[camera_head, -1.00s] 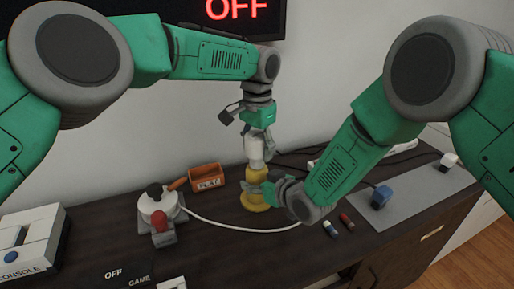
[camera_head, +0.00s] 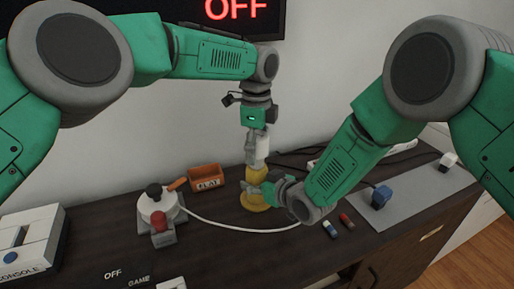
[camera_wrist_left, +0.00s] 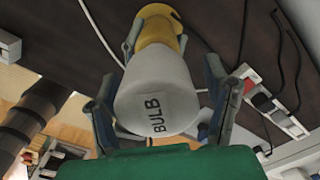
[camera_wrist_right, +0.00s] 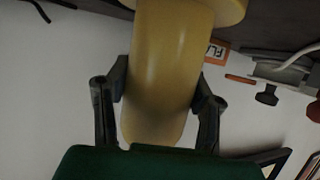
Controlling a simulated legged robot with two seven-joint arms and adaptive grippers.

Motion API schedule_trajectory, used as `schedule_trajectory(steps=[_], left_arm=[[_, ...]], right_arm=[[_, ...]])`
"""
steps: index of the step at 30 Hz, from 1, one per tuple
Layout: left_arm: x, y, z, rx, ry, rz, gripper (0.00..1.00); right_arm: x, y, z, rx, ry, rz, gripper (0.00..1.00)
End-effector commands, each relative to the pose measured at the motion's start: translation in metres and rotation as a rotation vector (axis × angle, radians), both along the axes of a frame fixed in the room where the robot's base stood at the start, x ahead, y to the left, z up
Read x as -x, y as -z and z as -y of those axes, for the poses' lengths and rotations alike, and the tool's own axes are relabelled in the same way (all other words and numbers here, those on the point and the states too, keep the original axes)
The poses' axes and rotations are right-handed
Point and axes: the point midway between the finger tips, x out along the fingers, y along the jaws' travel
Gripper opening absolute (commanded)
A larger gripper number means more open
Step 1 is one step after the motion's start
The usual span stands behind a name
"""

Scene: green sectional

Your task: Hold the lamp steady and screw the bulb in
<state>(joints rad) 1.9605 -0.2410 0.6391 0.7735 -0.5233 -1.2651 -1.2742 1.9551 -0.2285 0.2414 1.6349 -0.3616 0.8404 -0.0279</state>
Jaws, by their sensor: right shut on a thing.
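The yellow lamp (camera_head: 254,199) stands upright on the dark desk, its column (camera_wrist_right: 165,60) filling the middle of the right wrist view. My right gripper (camera_head: 262,187) is shut on the lamp's column, one finger on each side. The white bulb (camera_head: 263,146), marked BULB, is at the top of the lamp; it also shows large in the left wrist view (camera_wrist_left: 160,85). My left gripper (camera_wrist_left: 156,48) comes from above, open, with its fingers on either side of the bulb and small gaps beside it. The joint between bulb and lamp is hidden, so I cannot tell how deep the bulb sits.
An orange box (camera_head: 207,176) and a white device with a black-knobbed stick and red button (camera_head: 158,208) stand to the left. A white cable runs across the desk. The screen (camera_head: 240,12) reads OFF.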

Motion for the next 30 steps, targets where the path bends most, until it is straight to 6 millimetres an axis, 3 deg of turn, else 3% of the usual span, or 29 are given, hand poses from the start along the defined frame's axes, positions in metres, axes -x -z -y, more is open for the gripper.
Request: schedule_trajectory(steps=[5,14,21,22,25,30], left_arm=[[0.000,-0.008,0.001,0.001,0.000,0.000,0.69],[0.001,-0.043,0.001,0.002,0.001,-0.002,0.69],[0.001,-0.045,0.001,0.001,0.001,-0.004,0.69],[0.001,-0.045,0.001,0.001,0.001,-0.004,0.74],[0.001,-0.046,0.001,0.001,-0.020,-0.004,0.74],[0.000,-0.054,0.002,0.001,-0.203,-0.003,0.74]], right_arm=[[0.001,0.002,-0.001,0.001,-0.001,-0.006,0.00],[0.001,0.002,-0.001,0.001,-0.001,-0.006,0.00],[0.001,0.002,-0.001,0.001,-0.001,-0.006,0.00],[0.001,0.002,-0.001,0.001,-0.001,-0.006,0.00],[0.001,0.002,-0.001,0.001,-0.001,-0.006,0.00],[0.001,0.002,-0.001,0.000,-0.001,-0.006,0.00]])
